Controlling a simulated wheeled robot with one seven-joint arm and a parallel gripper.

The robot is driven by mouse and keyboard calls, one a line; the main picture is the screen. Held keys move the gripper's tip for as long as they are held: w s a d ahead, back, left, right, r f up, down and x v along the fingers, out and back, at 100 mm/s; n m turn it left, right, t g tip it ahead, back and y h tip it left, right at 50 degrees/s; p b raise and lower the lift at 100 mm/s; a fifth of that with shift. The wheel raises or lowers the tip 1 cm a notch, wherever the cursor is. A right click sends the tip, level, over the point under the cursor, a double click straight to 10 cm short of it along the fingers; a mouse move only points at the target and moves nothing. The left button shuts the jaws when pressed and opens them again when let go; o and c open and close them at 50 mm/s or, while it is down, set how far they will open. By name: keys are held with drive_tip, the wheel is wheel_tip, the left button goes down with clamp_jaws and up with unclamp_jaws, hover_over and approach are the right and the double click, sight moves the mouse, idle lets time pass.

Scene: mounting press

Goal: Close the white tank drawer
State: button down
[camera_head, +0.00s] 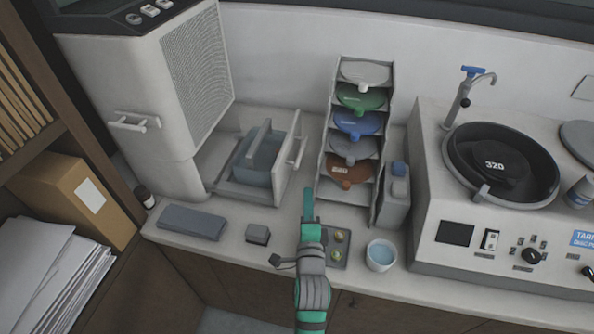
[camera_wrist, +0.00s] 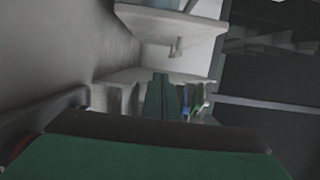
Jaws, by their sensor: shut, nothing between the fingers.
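The white tank drawer (camera_head: 293,148) stands pulled out from the white machine (camera_head: 140,85) on the left, in the head view. A bluish translucent tank (camera_head: 262,158) with a raised handle sits inside it. The drawer's front panel faces right and has a bar handle. My gripper (camera_head: 308,194) is shut and empty, just right of and nearer than the drawer front's lower corner in the picture. I cannot tell whether it touches the drawer. In the wrist view, the green gripper fingers (camera_wrist: 162,98) are together, with pale surfaces beyond them that I cannot identify surely.
A rack of coloured discs (camera_head: 345,185) stands close right of the drawer front. A grey bottle (camera_head: 394,195), a white cup (camera_head: 380,257), a small tray (camera_head: 338,252) and a grey block (camera_head: 257,234) are near my arm. The polishing machine (camera_head: 440,215) fills the right.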

drive_tip(key=w+a, duration=0.3)
drive_tip(key=w, duration=0.7)
drive_tip(key=shift+w+a, duration=0.3)
drive_tip(key=shift+a, duration=0.1)
